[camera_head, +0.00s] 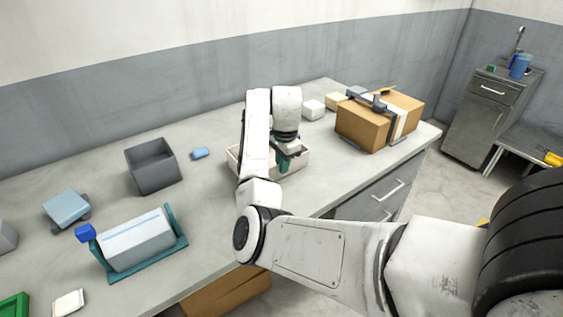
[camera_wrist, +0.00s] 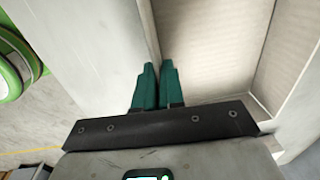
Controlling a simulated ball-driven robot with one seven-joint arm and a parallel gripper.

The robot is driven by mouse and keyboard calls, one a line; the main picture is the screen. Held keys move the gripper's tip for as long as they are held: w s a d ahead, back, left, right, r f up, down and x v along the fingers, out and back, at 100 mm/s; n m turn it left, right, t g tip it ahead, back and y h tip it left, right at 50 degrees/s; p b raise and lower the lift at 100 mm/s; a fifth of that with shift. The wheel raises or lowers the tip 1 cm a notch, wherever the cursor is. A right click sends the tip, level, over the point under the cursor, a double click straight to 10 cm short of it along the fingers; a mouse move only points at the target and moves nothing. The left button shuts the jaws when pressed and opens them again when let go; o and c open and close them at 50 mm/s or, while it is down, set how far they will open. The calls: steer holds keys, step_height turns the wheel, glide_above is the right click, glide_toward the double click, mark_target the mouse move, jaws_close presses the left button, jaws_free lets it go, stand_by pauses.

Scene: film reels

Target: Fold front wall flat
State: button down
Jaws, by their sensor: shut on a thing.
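A cream open-topped box (camera_head: 297,163) stands near the front edge of the grey worktop, partly hidden by my arm in the head view. My gripper (camera_head: 288,168) is at its front side, with its green fingers pointing down. In the wrist view my gripper (camera_wrist: 158,68) has its two green fingers close together, with the rim of the pale front wall (camera_wrist: 147,25) running down to their tips. It is shut on this wall. The ribbed cream inside of the box (camera_wrist: 208,45) lies to the right of the fingers. The wall looks upright, but its exact tilt is hard to tell.
A brown carton (camera_head: 363,129) with a tape dispenser on top stands to the right. Two small pale blocks (camera_head: 313,111) sit behind.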

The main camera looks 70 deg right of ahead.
mark_target(292, 189)
steer(key=shift+s+a+t+h, duration=0.3)
steer(key=shift+s+t, duration=0.1)
steer(key=shift+t, duration=0.2)
steer(key=shift+s+a+f+t+h, duration=0.25)
steer(key=shift+s+t+h, duration=0.25)
steer(key=shift+t, duration=0.4)
steer(key=t+b, duration=0.1)
steer(key=s+f+t+h+b, duration=0.1)
steer(key=shift+a+f+h+b, duration=0.1)
steer(key=shift+a+h+b, duration=0.2)
steer(key=t+b, duration=0.1)
steer(key=b, duration=0.1)
steer(key=f+t+h+b, duration=0.1)
steer(key=b, duration=0.2)
steer(key=s+t+h+b, duration=0.1)
steer(key=b, duration=0.1)
steer(key=shift+a+f+t+b, duration=0.25)
steer(key=shift+a+t+b, duration=0.05)
steer(key=shift+a, duration=0.05)
steer(key=t+b, duration=0.1)
steer(key=b, duration=0.1)
steer(key=shift+s+a+h+b, duration=0.1)
steer(key=shift+s+h+b, duration=0.1)
steer(key=shift+h+b, duration=0.1)
